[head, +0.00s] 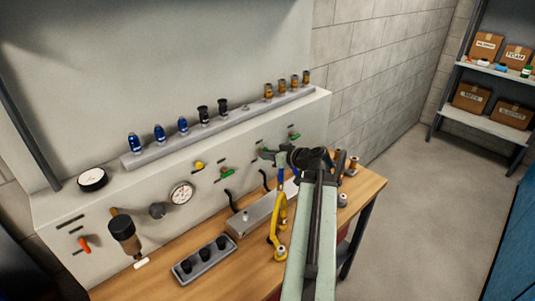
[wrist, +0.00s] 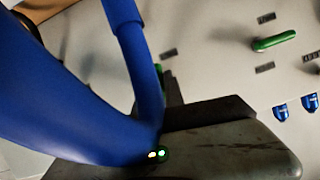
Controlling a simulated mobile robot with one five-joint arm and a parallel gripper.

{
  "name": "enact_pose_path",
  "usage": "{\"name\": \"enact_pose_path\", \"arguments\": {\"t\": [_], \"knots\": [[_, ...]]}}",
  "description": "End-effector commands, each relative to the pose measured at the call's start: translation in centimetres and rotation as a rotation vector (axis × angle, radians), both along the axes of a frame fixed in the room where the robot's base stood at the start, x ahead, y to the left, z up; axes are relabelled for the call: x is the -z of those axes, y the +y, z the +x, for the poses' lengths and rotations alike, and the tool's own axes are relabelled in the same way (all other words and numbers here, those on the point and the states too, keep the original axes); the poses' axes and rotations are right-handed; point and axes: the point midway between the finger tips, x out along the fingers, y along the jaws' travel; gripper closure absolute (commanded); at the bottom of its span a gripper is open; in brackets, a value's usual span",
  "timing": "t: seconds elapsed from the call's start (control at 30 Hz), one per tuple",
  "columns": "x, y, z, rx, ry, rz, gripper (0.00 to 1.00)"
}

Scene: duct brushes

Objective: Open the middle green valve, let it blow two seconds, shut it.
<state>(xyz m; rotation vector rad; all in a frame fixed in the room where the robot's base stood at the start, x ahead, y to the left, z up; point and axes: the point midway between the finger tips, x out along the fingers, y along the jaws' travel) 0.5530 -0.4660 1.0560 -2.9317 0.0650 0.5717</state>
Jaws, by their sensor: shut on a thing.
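Green valve handles sit in a slanting row on the pale panel (head: 110,200). The left green valve (head: 226,173) and the right green valve (head: 294,136) are clear of my arm in the head view. My gripper (head: 270,156) is at the middle green valve, between those two, and is shut on its handle. My gripper and arm hide most of that valve. In the wrist view, blue parts cover the left side, and a neighbouring green handle (wrist: 273,41) stands apart at upper right. The held handle's angle cannot be made out.
A yellow tool (head: 280,220) and a grey tray with black knobs (head: 205,262) are on the wooden bench. Above the valves, a ledge (head: 225,128) carries blue, black and brass fittings. Round gauges (head: 182,194) are at left. Clear floor (head: 405,205) lies to the right.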

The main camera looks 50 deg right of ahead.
Motion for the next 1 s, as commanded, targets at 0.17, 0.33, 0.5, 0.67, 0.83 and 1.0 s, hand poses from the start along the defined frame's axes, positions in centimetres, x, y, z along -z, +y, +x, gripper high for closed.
{"name": "enact_pose_path", "arguments": {"t": [0.17, 0.33, 0.5, 0.67, 0.83, 1.0], "knots": [[0.09, 0.16, -0.1, -0.002, 0.011, -0.068, 1.0], [0.08, 0.15, -0.09, -0.003, 0.014, -0.1, 1.0], [0.07, 0.12, -0.08, -0.002, 0.015, -0.11, 1.0], [0.05, 0.1, -0.07, -0.002, 0.014, -0.11, 1.0], [0.03, 0.11, -0.07, -0.002, 0.013, -0.109, 0.76], [-0.01, 0.09, -0.04, -0.001, 0.012, -0.108, 0.66]]}}
